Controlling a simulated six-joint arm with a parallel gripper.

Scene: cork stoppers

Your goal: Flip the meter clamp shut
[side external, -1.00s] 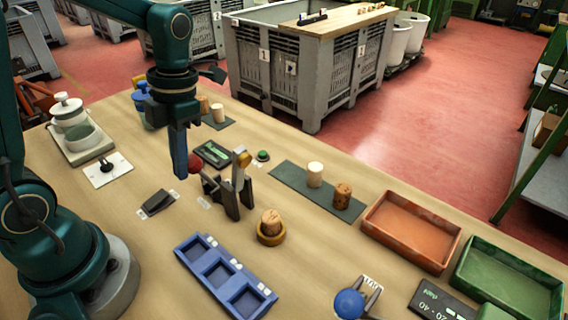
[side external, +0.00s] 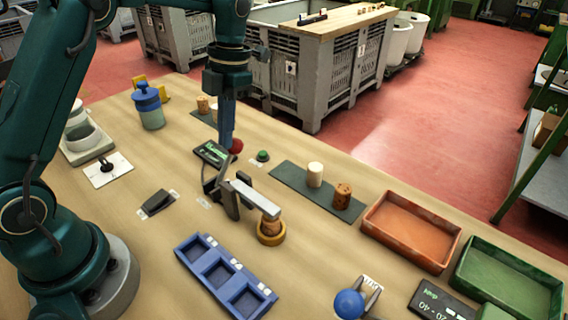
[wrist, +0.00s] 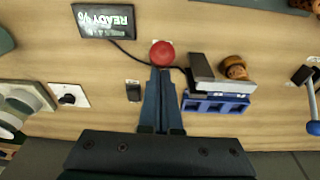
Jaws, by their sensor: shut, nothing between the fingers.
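The meter clamp (side external: 231,201) stands on the table, a grey bracket. Its grey arm (side external: 250,195) lies nearly level, with its far end over the cork (side external: 270,223) in the round tan holder (side external: 270,237). It appears to rest on the cork, but the contact is not clear. The clamp (wrist: 199,68) and cork (wrist: 234,67) also show in the wrist view. A red ball knob (side external: 236,146) sits right at my fingertips; its link to the clamp is hidden. My gripper (side external: 226,146) is shut and empty, pointing down beside the knob (wrist: 162,53).
The meter display (wrist: 103,20) reads READY. A blue tray (side external: 218,272) lies in front of the clamp. A dark mat (side external: 300,186) holds two stoppers to the right. Orange (side external: 414,229) and green (side external: 508,277) trays stand further right. A blue jar (side external: 148,105) is behind left.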

